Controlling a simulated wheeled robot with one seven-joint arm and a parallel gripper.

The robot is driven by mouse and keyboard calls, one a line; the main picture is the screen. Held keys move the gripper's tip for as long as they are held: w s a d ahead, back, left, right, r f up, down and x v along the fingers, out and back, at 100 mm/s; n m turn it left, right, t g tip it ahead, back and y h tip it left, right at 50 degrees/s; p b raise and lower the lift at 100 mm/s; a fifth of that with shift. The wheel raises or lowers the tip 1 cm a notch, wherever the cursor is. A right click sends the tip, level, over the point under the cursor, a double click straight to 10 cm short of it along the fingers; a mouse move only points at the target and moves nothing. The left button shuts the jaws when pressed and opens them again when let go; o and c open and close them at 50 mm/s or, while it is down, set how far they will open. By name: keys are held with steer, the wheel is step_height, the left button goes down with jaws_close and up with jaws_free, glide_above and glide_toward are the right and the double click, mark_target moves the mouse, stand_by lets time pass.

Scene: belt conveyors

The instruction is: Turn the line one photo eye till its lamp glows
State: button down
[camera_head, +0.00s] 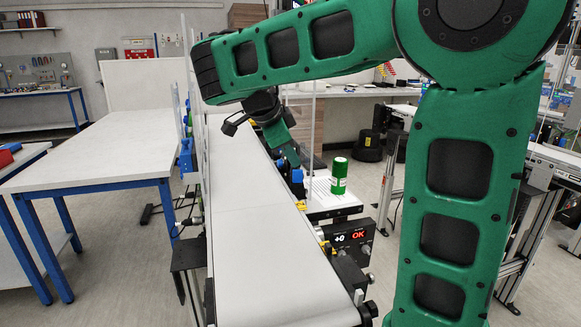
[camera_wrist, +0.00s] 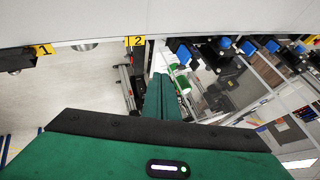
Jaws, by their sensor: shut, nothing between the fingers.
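A tag "2" (camera_wrist: 137,41) is farther right. I cannot make out which part is the line one photo eye, or a glowing lamp on it.
The white conveyor belt (camera_head: 235,215) runs up the middle and is bare. A green can (camera_head: 339,176) stands on a white shelf. A blue-legged table (camera_head: 105,150) is left.

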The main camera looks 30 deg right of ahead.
mark_target(301, 172)
steer(key=x, duration=0.3)
steer(key=w+x, duration=0.1)
steer(key=x, duration=0.3)
steer(key=w+r+x, duration=0.1)
steer(key=x, duration=0.2)
steer(key=shift+w+d+f, duration=0.3)
steer(key=shift+d+f, duration=0.05)
steer(key=shift+d, duration=0.05)
steer(key=shift+w+d, duration=0.4)
steer(key=shift+w, duration=0.4)
